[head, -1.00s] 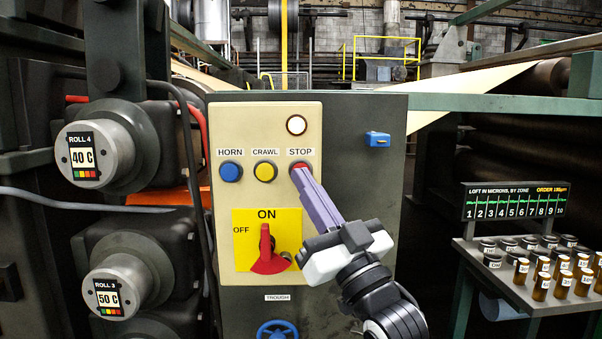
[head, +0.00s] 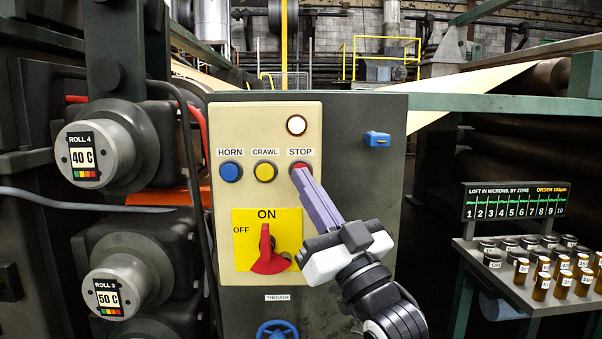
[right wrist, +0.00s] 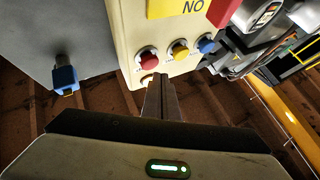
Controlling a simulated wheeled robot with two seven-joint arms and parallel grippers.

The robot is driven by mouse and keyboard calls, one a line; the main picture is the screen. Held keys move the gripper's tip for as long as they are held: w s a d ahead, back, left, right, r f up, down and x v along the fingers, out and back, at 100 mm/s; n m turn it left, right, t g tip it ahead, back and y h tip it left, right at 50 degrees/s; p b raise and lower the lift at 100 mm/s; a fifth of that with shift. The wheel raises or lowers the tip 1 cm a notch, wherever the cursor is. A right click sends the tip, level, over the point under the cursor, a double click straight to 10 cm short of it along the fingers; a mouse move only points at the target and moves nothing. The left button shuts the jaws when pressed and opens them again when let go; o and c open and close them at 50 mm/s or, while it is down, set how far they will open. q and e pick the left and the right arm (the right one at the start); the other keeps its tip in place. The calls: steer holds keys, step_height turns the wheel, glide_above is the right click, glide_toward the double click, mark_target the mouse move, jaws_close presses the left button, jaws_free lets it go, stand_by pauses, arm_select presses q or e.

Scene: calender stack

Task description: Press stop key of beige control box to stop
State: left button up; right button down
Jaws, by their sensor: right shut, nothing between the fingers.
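The beige control box (head: 222,270) is mounted on a dark cabinet in the middle of the head view. Its red stop key (head: 299,168) is at the right end of a row, under the STOP label, and partly hidden by my right gripper (head: 302,174). The gripper is shut and empty, its fingertips at or just in front of the key; contact cannot be told. In the right wrist view the stop key (right wrist: 149,58) shows as a red button near the fingertips (right wrist: 158,82). My left gripper is not in view.
A blue horn key (head: 231,172) and a yellow crawl key (head: 265,171) sit left of the stop key. A lit white lamp (head: 296,125) is above it. A red rotary switch (head: 267,252) is below. A blue latch (head: 377,139) is on the cabinet at right.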

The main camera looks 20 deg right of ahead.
steer(key=shift+w, duration=0.1)
stand_by(0.5)
steer(key=shift+w+d, duration=0.15)
steer(key=shift+w, duration=0.15)
steer(key=shift+w+d, duration=0.15)
steer(key=shift+w, duration=0.4)
stand_by(0.6)
stand_by(0.4)
steer(key=shift+s+a+p, duration=0.3)
steer(key=shift+s+p, duration=0.15)
steer(key=shift+s, duration=0.6)
steer(key=s, duration=0.2)
steer(key=s+a+p, duration=0.1)
steer(key=s, duration=0.1)
steer(key=shift+s+a, duration=0.2)
steer(key=shift+s, duration=0.1)
